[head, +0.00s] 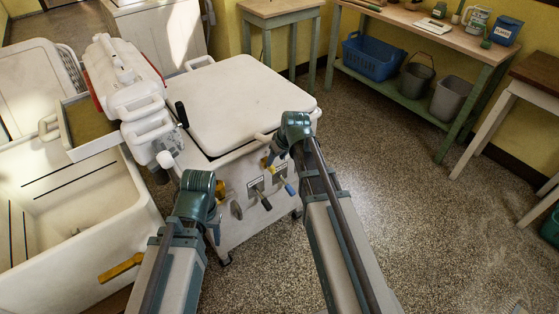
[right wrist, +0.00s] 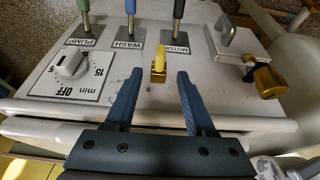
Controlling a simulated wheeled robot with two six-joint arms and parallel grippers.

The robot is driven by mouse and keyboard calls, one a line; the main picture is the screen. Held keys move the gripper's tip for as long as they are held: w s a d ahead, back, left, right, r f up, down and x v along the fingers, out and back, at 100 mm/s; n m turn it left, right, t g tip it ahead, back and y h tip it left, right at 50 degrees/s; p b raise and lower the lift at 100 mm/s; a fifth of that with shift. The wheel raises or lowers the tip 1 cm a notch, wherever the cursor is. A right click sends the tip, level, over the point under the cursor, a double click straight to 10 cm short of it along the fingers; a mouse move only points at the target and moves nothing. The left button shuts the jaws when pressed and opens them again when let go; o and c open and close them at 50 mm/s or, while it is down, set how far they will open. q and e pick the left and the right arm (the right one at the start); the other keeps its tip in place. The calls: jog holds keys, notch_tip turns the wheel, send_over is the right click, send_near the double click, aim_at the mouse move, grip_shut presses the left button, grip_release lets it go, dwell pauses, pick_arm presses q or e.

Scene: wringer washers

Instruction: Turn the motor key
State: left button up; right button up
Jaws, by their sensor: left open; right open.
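In the head view the right gripper (head: 273,157) is at the washer's front corner. My left gripper (head: 214,212) is open and empty, left of the front levers.
The washer lid (head: 250,100) is closed.

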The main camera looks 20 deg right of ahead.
aim_at(272, 167)
jog(key=b+x, duration=0.5)
jog(key=x, duration=0.2)
jog(key=shift+f+b, duration=0.2)
jog(key=shift+b, duration=0.1)
jog(key=shift+c, duration=0.2)
grip_shut()
